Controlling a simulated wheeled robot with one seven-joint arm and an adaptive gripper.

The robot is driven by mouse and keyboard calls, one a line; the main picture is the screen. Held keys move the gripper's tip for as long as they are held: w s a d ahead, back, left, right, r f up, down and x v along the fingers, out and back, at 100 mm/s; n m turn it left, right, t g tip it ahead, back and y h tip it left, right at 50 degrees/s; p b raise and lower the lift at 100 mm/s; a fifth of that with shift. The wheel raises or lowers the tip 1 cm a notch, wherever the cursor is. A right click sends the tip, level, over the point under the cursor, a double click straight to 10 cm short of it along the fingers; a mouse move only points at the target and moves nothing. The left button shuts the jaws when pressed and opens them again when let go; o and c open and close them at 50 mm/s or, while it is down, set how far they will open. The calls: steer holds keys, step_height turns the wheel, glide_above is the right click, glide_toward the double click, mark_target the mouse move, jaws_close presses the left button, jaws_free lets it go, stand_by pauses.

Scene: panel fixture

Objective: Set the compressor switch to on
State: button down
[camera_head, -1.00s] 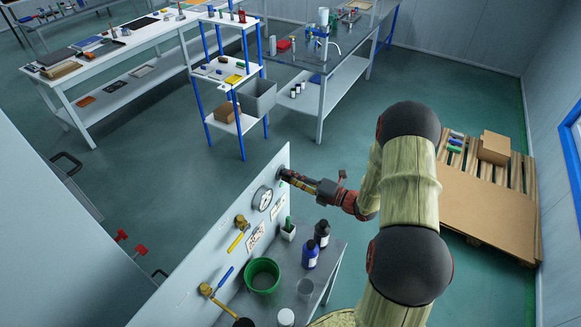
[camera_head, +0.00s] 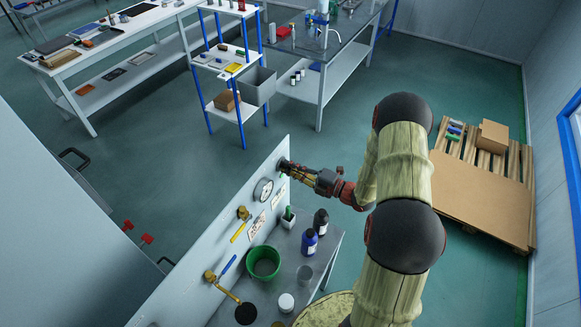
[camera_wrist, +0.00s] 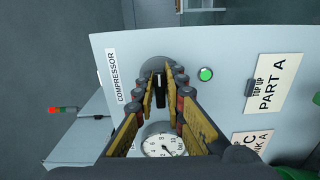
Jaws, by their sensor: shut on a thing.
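The compressor switch is a dark knob (camera_wrist: 159,92) on a round grey base (camera_wrist: 150,66), beside an upright-running COMPRESSOR label (camera_wrist: 121,76) on the pale panel (camera_wrist: 215,60). My gripper (camera_wrist: 160,72) has its fingers on both sides of the knob and is shut on it. The fingers hide part of the knob and base, so I cannot read any position marks. In the head view my gripper (camera_head: 287,167) is at the panel's far end, and the switch is mostly hidden behind it.
A green round light (camera_wrist: 205,74) and a pressure gauge (camera_wrist: 163,146) sit close to the switch. Yellow-handled (camera_head: 238,232) and blue-handled (camera_head: 228,264) valves are farther along the panel. A green bucket (camera_head: 264,263) and blue bottle (camera_head: 309,241) stand on the bench beside it.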

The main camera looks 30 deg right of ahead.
steer(key=c, duration=1.9)
jaws_free()
steer(key=shift+d, duration=0.1)
steer(key=v, duration=1.2)
